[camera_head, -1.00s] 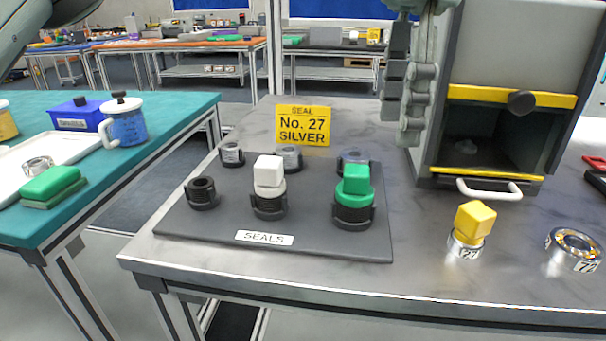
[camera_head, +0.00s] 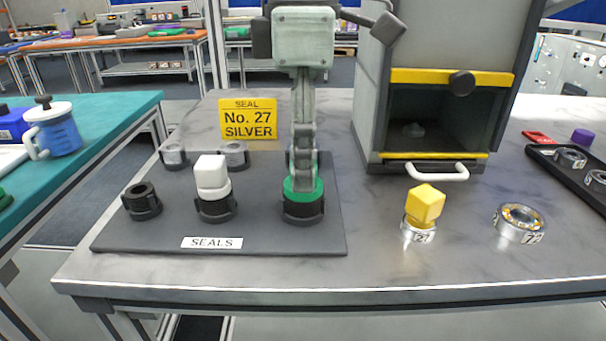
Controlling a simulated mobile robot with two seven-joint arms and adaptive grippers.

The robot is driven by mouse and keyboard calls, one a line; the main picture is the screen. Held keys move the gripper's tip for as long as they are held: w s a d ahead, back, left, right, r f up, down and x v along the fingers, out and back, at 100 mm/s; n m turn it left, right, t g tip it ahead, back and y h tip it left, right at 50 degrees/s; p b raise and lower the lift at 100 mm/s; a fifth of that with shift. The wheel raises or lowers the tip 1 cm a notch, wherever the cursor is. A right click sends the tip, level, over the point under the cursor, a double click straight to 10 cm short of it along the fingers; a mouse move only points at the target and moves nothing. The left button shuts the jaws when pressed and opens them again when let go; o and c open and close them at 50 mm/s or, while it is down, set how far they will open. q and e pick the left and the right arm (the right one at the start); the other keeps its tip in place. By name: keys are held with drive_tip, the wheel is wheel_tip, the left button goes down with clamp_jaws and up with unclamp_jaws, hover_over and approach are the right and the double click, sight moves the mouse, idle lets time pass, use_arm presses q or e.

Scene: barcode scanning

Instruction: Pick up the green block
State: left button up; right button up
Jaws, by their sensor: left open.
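The green block sits on a green disc-shaped base (camera_head: 316,190) in a black holder at the right front of the dark seals board (camera_head: 270,242). My left gripper (camera_head: 303,183) points straight down at it, its fingers seen edge-on, in front of most of the block. Only the green base and a sliver of green at the finger's right side show. The gripper is open; whether its fingers touch the block cannot be told. My right gripper is not in view.
A white block (camera_head: 211,172) stands in a holder just left, beside an empty black holder (camera_head: 141,200). A yellow sign (camera_head: 248,118) stands behind. The grey machine (camera_head: 440,60) with a white handle rises close on the right. A yellow block on a ring (camera_head: 425,205) stands front right.

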use_arm(q)
clamp_jaws()
idle(0.3)
drive_tip(key=shift+r, duration=0.2)
